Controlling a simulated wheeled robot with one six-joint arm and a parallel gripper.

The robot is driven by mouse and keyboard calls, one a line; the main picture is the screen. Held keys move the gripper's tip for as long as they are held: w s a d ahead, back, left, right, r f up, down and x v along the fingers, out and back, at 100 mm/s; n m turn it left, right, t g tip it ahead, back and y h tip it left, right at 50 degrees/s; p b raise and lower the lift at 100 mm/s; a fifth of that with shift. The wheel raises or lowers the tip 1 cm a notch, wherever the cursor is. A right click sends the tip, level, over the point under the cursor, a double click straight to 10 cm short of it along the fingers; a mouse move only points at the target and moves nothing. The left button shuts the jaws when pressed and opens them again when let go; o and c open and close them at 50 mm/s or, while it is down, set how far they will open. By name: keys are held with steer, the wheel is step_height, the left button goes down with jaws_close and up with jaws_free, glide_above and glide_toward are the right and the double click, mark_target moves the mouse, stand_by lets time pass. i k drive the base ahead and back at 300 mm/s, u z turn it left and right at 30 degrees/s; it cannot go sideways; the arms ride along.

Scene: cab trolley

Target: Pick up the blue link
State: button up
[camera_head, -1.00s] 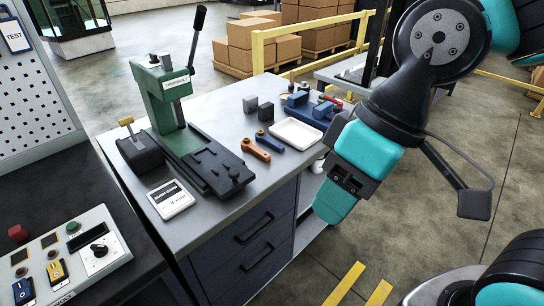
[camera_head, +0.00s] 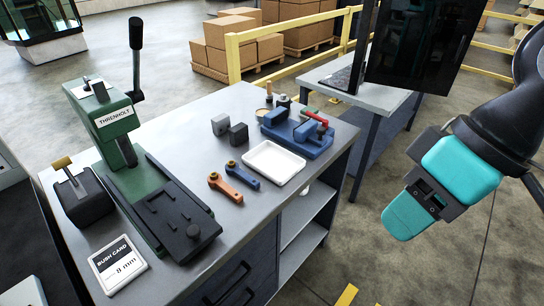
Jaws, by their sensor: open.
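The blue link (camera_head: 243,175) is a short, dark blue bar with a rounded, dark boss at its far end. It lies flat on the grey workbench (camera_head: 190,150), close beside the orange link (camera_head: 225,188) and left of the white tray. My gripper (camera_head: 428,194), at the end of the teal and black arm, is at the right, off the bench and well apart from the link. It is open, and I see nothing held in it. Its fingertips are hard to make out.
A white tray (camera_head: 274,162), a blue fixture (camera_head: 297,134) and two grey blocks (camera_head: 229,129) stand near the links. A green press (camera_head: 110,130) with a tall lever stands at left. A bush card (camera_head: 117,265) lies in front. Open floor (camera_head: 380,265) separates bench and arm.

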mark_target(247, 178)
steer(key=u, duration=0.05)
steer(key=i, duration=1)
steer(key=u, duration=0.45)
